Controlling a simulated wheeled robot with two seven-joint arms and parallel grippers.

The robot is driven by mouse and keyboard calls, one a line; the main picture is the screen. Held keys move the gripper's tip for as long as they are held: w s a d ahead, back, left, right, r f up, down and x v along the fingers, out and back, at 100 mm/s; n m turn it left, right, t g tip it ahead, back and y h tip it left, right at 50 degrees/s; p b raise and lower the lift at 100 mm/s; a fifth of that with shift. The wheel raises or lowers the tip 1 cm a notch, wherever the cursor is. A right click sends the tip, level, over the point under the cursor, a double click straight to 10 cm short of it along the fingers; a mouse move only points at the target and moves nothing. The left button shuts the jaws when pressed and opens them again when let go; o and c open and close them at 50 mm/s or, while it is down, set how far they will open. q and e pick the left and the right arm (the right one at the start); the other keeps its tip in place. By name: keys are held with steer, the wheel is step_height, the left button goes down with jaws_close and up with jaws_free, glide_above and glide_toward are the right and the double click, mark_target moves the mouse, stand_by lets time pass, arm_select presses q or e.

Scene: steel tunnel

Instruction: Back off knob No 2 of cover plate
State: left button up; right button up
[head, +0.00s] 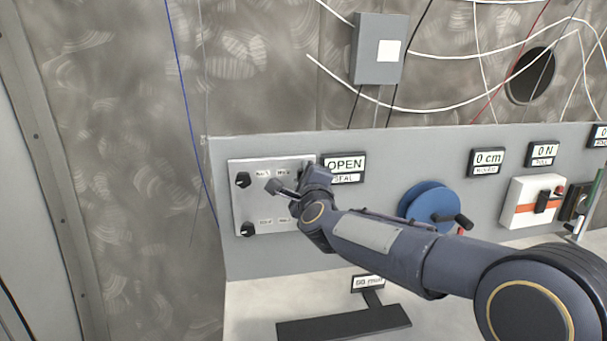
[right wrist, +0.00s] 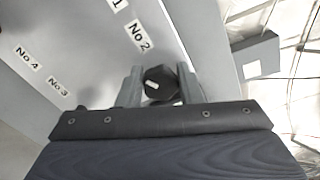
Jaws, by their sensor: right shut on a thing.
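The cover plate (head: 262,212) is a light panel on the grey board, with black knobs at its corners. Knob No 1 (head: 243,180) is at its top left, and another knob (head: 247,229) is at its bottom left. My right gripper (head: 296,184) is at the plate's top right and hides most of that corner. In the right wrist view, knob No 2 (right wrist: 158,84), black with a white mark, sits between the two fingers beside the "No.2" label (right wrist: 138,36). The right gripper is shut on it. My left gripper is not in view.
An "OPEN / SEAL" display (head: 344,168) is just right of the plate. A blue wheel with a crank (head: 428,203) and a white box with an orange stripe (head: 531,203) are farther right. A grey box (head: 379,48) hangs above, with loose cables.

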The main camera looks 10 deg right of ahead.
steer(key=n+p, duration=0.1)
steer(key=n, duration=0.5)
steer(key=shift+f+n+p, duration=0.15)
steer(key=shift+n+p, duration=0.15)
steer(key=shift+p, duration=0.1)
steer(key=n+p, duration=0.1)
steer(key=n, duration=0.5)
steer(key=shift+f+p, duration=0.15)
steer(key=shift+p, duration=0.25)
steer(key=o, duration=1)
steer(key=shift+s, duration=0.1)
steer(key=s+b, duration=0.1)
steer(key=s, duration=0.6)
steer(key=shift+s+b, duration=0.3)
steer(key=shift+s, duration=0.05)
